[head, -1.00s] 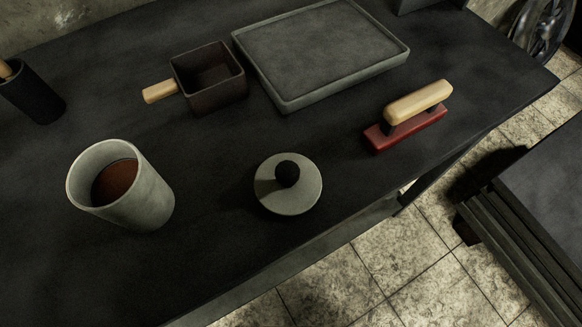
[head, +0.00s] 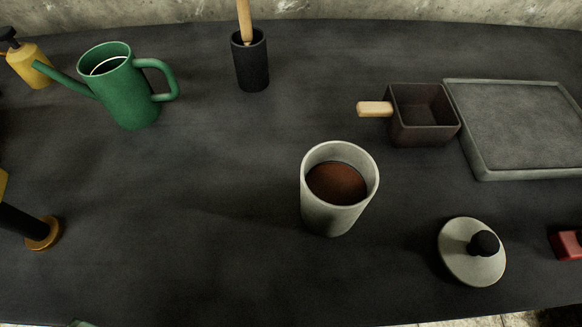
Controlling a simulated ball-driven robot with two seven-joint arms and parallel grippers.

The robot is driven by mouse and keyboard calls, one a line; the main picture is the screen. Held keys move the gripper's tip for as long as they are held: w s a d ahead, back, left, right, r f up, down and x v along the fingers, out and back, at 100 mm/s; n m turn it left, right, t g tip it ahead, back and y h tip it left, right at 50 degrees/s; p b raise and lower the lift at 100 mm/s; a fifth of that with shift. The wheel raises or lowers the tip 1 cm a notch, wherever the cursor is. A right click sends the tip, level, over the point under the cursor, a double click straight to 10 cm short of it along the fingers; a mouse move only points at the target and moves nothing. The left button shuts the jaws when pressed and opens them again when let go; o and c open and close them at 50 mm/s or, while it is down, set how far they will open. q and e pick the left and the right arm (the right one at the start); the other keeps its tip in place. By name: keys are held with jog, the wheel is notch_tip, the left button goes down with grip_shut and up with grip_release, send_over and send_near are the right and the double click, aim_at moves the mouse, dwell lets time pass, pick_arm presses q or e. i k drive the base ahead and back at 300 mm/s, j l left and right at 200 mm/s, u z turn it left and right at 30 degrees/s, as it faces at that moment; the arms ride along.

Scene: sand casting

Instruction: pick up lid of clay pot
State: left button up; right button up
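The lid (head: 457,262) is a round pale grey disc with a black knob (head: 484,243). It lies on the dark table at the lower right of the head view, knob up. The clay pot (head: 325,213) is a pale grey cylinder standing upright to the left of the lid. It is open at the top and holds reddish-brown material (head: 337,184). The lid and pot are apart. Neither of my grippers shows in the head view.
A dark box with a wooden handle (head: 425,130) and a grey tray (head: 525,168) stand behind the lid. A red tool (head: 567,245) is cut off at right. A green watering can (head: 128,95), black holder (head: 251,70) and yellow bottle (head: 30,65) stand further left.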

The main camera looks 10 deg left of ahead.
aim_at(467, 249)
jog(key=z, duration=0.8)
